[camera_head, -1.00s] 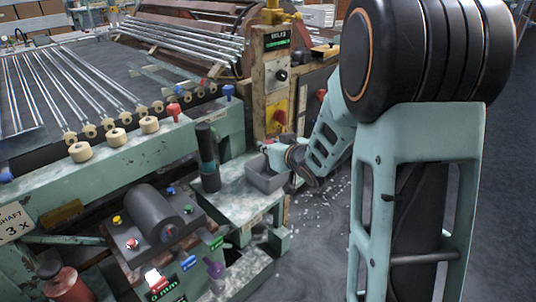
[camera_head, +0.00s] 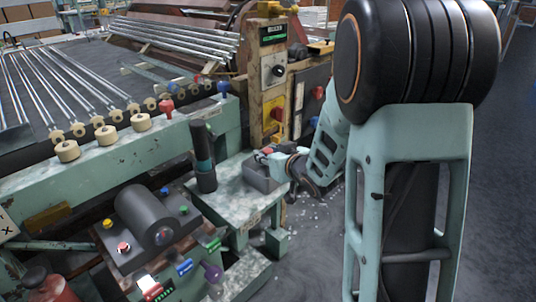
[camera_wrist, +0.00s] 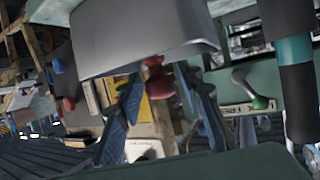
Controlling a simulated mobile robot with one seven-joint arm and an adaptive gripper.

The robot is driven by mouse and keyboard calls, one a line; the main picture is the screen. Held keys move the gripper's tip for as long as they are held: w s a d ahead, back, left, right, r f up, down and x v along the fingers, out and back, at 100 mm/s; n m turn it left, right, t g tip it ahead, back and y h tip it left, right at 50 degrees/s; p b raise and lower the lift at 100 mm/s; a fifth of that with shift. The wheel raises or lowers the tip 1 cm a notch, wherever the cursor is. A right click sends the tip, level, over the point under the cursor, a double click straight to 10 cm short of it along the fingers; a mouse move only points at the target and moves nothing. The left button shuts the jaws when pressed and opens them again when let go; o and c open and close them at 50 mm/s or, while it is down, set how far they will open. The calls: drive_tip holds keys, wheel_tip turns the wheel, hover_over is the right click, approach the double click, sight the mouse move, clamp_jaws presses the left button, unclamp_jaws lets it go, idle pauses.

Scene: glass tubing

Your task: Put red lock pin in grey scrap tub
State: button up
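The grey scrap tub (camera_head: 261,180) stands on the pale green lower shelf of the machine; its grey wall also fills the top of the wrist view (camera_wrist: 145,35). My gripper (camera_head: 273,154) is at the tub's far right rim. In the wrist view its two blue fingers (camera_wrist: 162,88) stand on either side of a red lock pin (camera_wrist: 157,82), which appears gripped between them, close to the tub's rim. The pin shows as a small red spot in the head view (camera_head: 267,150). Whether it is over the opening or beside it is hard to tell.
A black cylinder with a teal band (camera_head: 204,160) stands left of the tub. Another red knob (camera_head: 166,107) and a blue one (camera_head: 223,88) sit on the machine rail. A control post (camera_head: 270,80) rises behind. Glass tubes (camera_head: 75,85) lie at left.

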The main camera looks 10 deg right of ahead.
drive_tip(key=shift+r, duration=0.1)
drive_tip(key=shift+r+p, duration=0.25)
drive_tip(key=shift+p, duration=0.05)
drive_tip(key=v, duration=1.1)
drive_tip(key=shift+s, duration=0.5)
drive_tip(key=shift+d, duration=0.1)
